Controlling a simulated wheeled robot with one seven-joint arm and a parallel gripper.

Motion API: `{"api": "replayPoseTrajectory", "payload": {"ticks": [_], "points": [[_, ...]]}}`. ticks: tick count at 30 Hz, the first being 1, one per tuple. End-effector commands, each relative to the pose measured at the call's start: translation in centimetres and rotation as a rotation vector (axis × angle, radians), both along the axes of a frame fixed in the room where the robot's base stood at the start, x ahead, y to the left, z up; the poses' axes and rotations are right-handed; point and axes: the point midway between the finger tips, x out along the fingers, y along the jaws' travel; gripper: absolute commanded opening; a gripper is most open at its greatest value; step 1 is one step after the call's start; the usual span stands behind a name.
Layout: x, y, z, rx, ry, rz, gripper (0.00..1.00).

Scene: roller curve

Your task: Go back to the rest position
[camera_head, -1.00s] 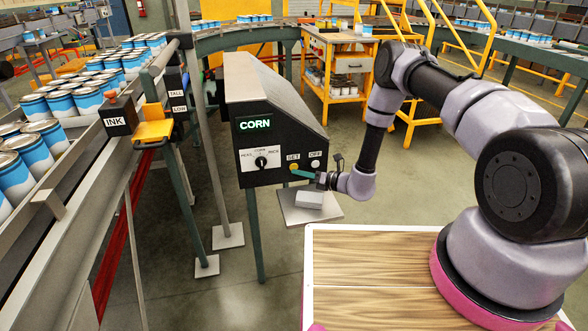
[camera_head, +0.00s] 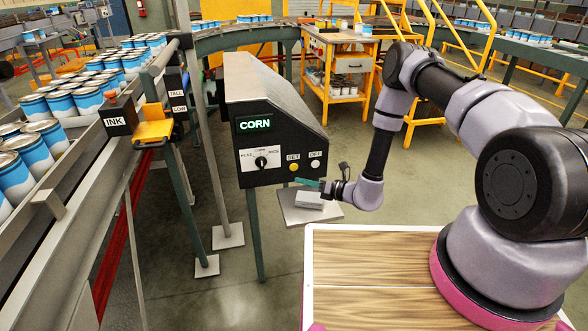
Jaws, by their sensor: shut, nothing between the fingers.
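My gripper (camera_head: 325,187) is in front of the lower right of a dark control box (camera_head: 262,130), just below the OFF button and apart from the panel. It is shut, with nothing seen in it; a thin teal piece points left at its tip. The panel shows a lit green CORN display (camera_head: 254,124), a selector knob (camera_head: 261,162), a yellow SET button (camera_head: 294,167) and a pale OFF button (camera_head: 315,164).
A wooden-topped surface (camera_head: 365,270) is below my arm. Conveyors with cans (camera_head: 85,98) run at left and behind. A yellow-framed cart (camera_head: 340,66) and yellow rails stand behind.

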Motion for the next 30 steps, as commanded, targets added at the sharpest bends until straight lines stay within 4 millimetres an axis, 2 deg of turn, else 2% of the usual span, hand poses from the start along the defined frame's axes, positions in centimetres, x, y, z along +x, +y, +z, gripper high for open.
{"api": "replayPoseTrajectory", "payload": {"ticks": [12,14,16,17,20,23,24,30], "points": [[0.1,0.0,0.1,0.0,-0.001,0.001,0.0],[0.2,0.1,0.5,-0.001,-0.009,0.01,0.0],[0.6,0.3,2.1,-0.003,-0.036,0.036,0.0],[0.8,0.4,3.1,-0.006,-0.053,0.055,0.0],[1.4,0.8,7.8,-0.024,-0.136,0.146,0.0],[1.5,1.0,13.5,-0.06,-0.246,0.264,0.0],[1.3,1.0,15.7,-0.079,-0.29,0.312,0.0],[-1.1,0.1,25.5,-0.2,-0.509,0.538,0.0]]}}
